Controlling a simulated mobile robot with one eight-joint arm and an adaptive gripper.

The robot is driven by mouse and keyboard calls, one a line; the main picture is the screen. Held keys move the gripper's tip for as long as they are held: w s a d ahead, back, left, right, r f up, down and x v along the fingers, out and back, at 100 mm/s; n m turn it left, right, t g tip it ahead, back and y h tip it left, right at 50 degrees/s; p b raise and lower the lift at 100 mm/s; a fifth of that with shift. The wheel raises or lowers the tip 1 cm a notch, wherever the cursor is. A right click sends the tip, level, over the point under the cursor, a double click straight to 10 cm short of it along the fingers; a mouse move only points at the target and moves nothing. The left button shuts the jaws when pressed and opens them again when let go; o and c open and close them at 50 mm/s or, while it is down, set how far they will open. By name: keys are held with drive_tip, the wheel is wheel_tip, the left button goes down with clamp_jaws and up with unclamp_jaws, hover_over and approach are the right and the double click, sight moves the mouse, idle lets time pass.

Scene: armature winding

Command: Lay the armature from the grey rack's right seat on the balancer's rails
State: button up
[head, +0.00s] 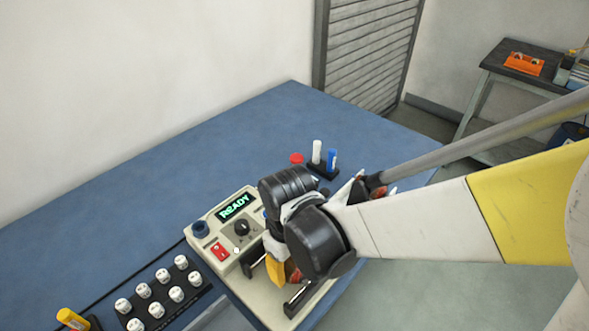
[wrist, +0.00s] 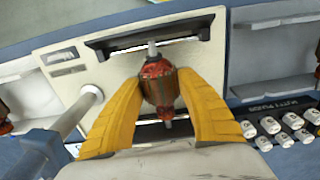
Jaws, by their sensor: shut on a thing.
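The armature (wrist: 158,86), a red-brown wound body on a grey shaft, is held between the two yellow fingers of my gripper (wrist: 160,80). The armature's red body shows partly in the head view (head: 293,273), where my wrist hides much of it. The balancer (head: 212,262) is a beige box with a lit READY display. Its dark rails (head: 300,298) are at its near end, and the armature is over the gap between them. In the wrist view the shaft's upper end overlaps the far rail (wrist: 110,46). I cannot tell whether the shaft touches the rails.
A black holder with several white putty plugs (head: 159,290) stands left of the balancer. A red cap (head: 296,158) and a blue marker (head: 332,159) stand behind it. Pale trays (wrist: 268,60) with partly seen red items flank the wrist view. The blue table (head: 130,190) is clear at back left.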

drive_tip(key=o, duration=1.4)
wheel_tip(320, 180, up, 12)
drive_tip(key=shift+r, duration=0.1)
